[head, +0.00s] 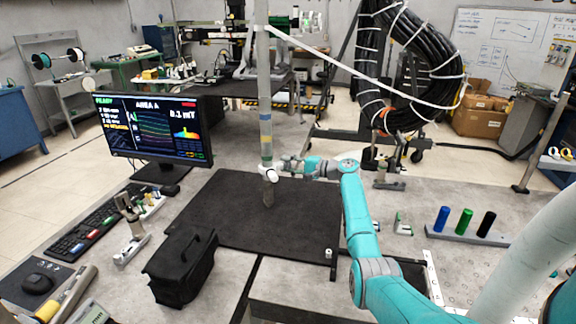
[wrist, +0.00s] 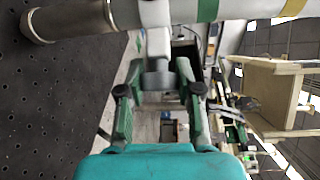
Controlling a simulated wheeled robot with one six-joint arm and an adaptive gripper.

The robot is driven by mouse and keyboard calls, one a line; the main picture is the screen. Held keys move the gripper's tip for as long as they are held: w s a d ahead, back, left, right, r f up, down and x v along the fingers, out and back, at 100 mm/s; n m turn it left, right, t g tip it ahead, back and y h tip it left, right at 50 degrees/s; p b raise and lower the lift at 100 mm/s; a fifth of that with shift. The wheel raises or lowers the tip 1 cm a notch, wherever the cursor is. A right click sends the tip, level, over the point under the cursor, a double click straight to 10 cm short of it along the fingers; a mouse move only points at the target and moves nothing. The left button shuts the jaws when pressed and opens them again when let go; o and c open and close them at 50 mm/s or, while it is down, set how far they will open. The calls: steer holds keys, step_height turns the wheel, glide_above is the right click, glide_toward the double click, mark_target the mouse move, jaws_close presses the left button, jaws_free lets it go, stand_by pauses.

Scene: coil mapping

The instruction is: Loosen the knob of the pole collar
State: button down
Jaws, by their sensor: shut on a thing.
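The pole (head: 265,110) stands upright on the dark mat, with coloured bands along it. It crosses the top of the wrist view (wrist: 75,20) sideways. The white pole collar (head: 267,168) sits around its lower part; it also shows at the top of the wrist view (wrist: 154,12). The grey knob (wrist: 158,80) sticks out from the collar towards my gripper (head: 284,165). The exact contact is hard to see.
The dark mat (head: 225,235) is mostly clear around the pole. A black bag (head: 180,268), a monitor (head: 155,128) and a keyboard (head: 90,220) are to the left. A rack of coloured cylinders (head: 465,236) is at the right. A black cable coil (head: 400,60) hangs behind.

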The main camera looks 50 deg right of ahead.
steer(key=shift+n+t+y, duration=0.3)
steer(key=shift+n+t, duration=1)
steer(key=shift+n, duration=0.2)
steer(key=c, duration=0.7)
jaws_free()
steer(key=shift+c, duration=0.2)
steer(key=v, duration=0.7)
steer(key=shift+s, duration=0.2)
steer(key=shift+d+f, duration=0.1)
steer(key=shift+f, duration=0.05)
